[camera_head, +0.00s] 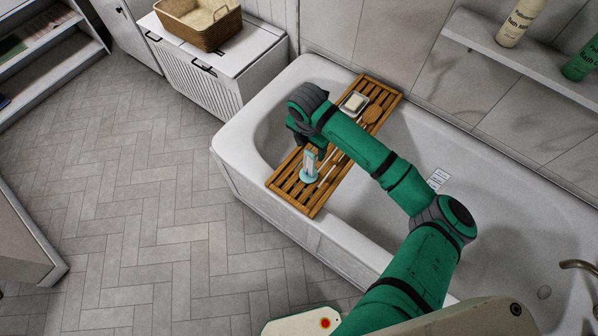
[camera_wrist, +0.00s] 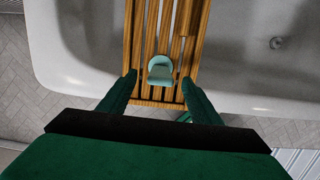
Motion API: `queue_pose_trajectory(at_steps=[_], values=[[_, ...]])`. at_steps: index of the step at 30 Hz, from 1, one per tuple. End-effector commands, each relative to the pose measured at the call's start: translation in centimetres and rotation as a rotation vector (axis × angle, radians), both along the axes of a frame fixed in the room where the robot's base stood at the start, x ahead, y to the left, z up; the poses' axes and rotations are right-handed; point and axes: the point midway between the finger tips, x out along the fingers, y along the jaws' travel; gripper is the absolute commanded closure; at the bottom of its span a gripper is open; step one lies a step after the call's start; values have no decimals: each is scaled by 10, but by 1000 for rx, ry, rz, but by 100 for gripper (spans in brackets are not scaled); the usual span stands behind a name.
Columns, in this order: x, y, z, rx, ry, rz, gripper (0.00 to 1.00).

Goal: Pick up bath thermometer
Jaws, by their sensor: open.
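The bath thermometer (camera_head: 309,168) appears to be the small light-blue upright object with a round base near the front end of the wooden bath tray (camera_head: 284,186). In the wrist view the light-blue object (camera_wrist: 160,72) is seen on the slats, ahead of and between my fingers. My gripper (camera_wrist: 159,79) is open, with one dark green finger to each side of it and nothing held. In the head view my arm reaches over the tray from the right, and its end is just above and behind the thermometer. The fingertips are mostly hidden there.
The tray lies across the white bathtub (camera_head: 232,141). A soap dish (camera_head: 354,103) and a wooden brush (camera_head: 373,115) lie toward its far end. A wall shelf (camera_head: 520,65) holds bottles at upper right. A cabinet (camera_head: 195,75) bears a wicker basket (camera_head: 207,37). The tiled floor is clear.

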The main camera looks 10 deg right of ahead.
Motion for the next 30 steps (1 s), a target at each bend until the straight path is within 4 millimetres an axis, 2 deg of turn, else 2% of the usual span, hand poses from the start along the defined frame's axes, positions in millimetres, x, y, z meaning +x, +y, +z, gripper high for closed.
queue_pose_trajectory(at_steps=[6, 12, 20, 30], values=[[-8, 0, -18, 5, 44, 13, 42], [-6, -3, -47, 7, 41, 10, 42], [-4, -6, -64, 5, 40, 11, 42], [-2, -12, -106, 7, 39, 10, 42]])
